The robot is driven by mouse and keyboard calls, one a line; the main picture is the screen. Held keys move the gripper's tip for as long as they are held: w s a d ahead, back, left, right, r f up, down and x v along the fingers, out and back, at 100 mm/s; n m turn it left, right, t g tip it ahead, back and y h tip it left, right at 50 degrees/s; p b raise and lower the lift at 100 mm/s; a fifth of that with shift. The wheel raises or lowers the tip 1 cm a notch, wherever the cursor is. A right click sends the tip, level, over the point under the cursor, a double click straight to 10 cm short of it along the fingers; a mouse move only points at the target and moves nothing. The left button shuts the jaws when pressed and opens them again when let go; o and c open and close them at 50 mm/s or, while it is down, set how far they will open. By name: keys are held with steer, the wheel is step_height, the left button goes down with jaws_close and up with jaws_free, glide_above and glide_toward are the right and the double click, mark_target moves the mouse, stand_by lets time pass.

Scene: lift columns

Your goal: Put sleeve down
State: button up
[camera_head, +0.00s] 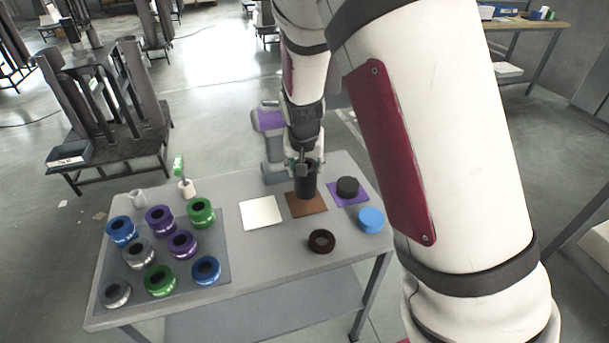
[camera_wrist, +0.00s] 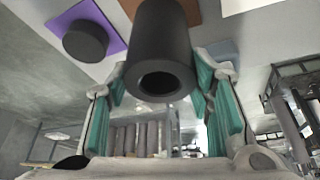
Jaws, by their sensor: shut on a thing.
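The sleeve (camera_wrist: 160,50) is a dark grey hollow cylinder, and its open bore faces the camera in the wrist view. My gripper (camera_head: 306,162) is shut on it, with teal finger pads on either side. In the head view the sleeve (camera_head: 306,182) stands upright under my gripper, over the brown square mat (camera_head: 306,208). The mat also shows behind the sleeve in the wrist view (camera_wrist: 189,10). I cannot tell whether the sleeve's lower end touches the mat.
A purple mat (camera_head: 333,197) with a black disc (camera_head: 347,187) lies just right. A white mat (camera_head: 262,213) lies left. A dark brown ring (camera_head: 321,241) and blue cylinder (camera_head: 370,220) are near the front right. A grey tray (camera_head: 225,272) holds several coloured rings.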

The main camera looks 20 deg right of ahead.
steer(key=shift+f, duration=1.7)
steer(key=o, duration=1.3)
steer(key=shift+f, duration=0.15)
steer(key=p+v, duration=0.2)
steer(key=v, duration=1)
steer(key=s+r+n, duration=0.1)
steer(key=s+r, duration=0.4)
steer(key=s, duration=0.4)
steer(key=s+d+r+n+y, duration=0.1)
steer(key=s+r, duration=0.4)
steer(key=s, duration=0.5)
steer(key=s+d+r+n, duration=0.1)
steer(key=s+r+n, duration=0.1)
steer(key=s+r, duration=0.4)
steer(key=s, duration=0.3)
steer(key=shift+s+n+t+y, duration=0.2)
steer(key=shift+n+t+y, duration=0.1)
